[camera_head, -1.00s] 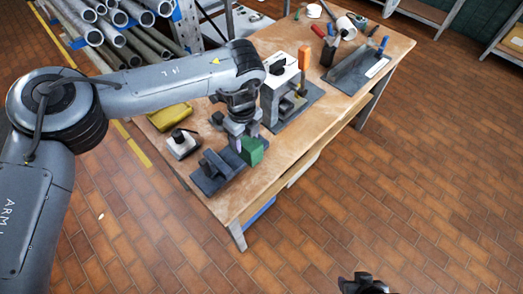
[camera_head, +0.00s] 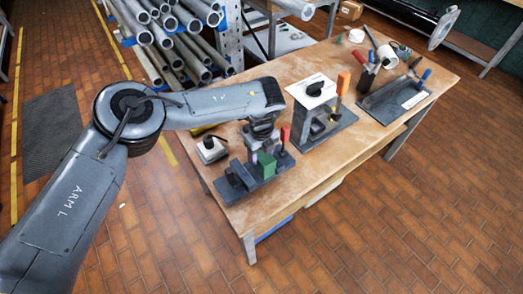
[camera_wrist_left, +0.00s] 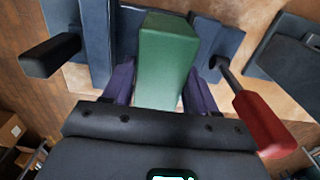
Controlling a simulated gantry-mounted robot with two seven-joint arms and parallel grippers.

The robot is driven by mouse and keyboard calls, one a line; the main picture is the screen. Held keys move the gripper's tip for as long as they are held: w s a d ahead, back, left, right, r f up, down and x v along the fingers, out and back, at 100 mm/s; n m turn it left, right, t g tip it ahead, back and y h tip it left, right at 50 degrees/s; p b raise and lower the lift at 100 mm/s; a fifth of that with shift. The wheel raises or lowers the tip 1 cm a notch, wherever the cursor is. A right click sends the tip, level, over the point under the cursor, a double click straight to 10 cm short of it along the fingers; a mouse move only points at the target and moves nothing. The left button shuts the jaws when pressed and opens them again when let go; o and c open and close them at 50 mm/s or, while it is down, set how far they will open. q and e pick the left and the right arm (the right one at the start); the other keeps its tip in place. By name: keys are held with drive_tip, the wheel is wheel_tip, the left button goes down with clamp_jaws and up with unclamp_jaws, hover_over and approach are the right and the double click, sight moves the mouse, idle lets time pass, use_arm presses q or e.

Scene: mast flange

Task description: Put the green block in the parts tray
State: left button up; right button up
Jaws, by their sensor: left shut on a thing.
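The green block (camera_head: 266,165) is held in my left gripper (camera_head: 260,152), at the near left part of the workbench. In the left wrist view the block (camera_wrist_left: 167,58) stands between the two purple fingers of the gripper (camera_wrist_left: 161,84), which are shut on it. A dark grey clamp-like fixture (camera_head: 236,183) is just below and beside the block. I cannot tell whether the block touches it. I cannot tell for certain which item is the parts tray; a long dark tray-like piece with a white label (camera_head: 393,101) lies at the bench's right end. My right gripper is out of view.
A red handle (camera_wrist_left: 266,122) stands close to the right of my left gripper. A white-topped device (camera_head: 315,90) on a dark plate stands on the bench (camera_head: 330,160). A small white box with a black knob (camera_head: 211,150) is to the left. Pipes (camera_head: 185,35) are stacked behind.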

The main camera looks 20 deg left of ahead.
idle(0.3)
use_arm(q)
drive_tip(key=o, duration=1.4)
drive_tip(key=shift+f, duration=0.15)
